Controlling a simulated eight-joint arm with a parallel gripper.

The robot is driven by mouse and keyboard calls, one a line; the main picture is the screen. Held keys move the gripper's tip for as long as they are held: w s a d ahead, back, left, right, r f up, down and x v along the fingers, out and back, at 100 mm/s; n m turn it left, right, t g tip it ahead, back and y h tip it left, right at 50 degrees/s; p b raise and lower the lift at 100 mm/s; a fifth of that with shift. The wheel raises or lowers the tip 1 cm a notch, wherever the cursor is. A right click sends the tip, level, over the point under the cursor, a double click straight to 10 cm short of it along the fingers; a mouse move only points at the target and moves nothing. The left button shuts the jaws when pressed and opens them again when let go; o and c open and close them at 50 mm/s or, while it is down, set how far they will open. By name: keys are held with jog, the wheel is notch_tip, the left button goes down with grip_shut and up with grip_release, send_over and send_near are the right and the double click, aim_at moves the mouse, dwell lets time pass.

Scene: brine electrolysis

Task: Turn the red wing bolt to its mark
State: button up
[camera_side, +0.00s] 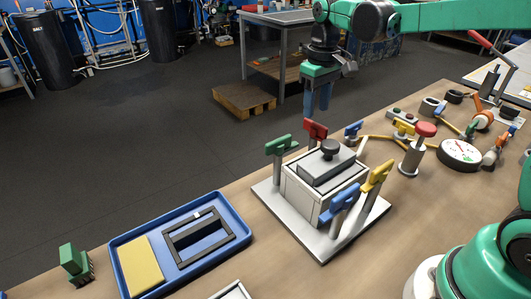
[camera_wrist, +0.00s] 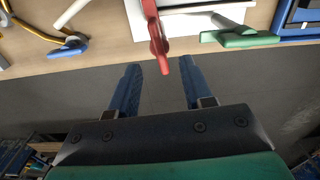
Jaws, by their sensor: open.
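The red wing bolt (camera_side: 315,130) stands on a post at the back corner of the white cell block (camera_side: 303,192), on a pale base plate (camera_side: 325,244). Green (camera_side: 279,145), yellow (camera_side: 377,174) and blue (camera_side: 343,200) wing bolts stand at the other corners. My gripper (camera_side: 319,108) is open, fingers pointing down, just behind the red bolt in the side view. In the wrist view the red bolt (camera_wrist: 155,28) reaches down to the gap between the blue fingertips of my gripper (camera_wrist: 161,64). The fingers do not visibly grip it. I cannot make out its mark.
A blue tray (camera_side: 243,222) with a yellow pad and dark frame lies left of the cell. A red-topped post (camera_side: 426,130), a round gauge (camera_side: 460,153) and yellow pipes (camera_side: 377,137) stand to the right. The table edge runs close behind the red bolt.

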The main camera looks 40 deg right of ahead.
aim_at(315, 122)
jog(key=shift+f, duration=2.05)
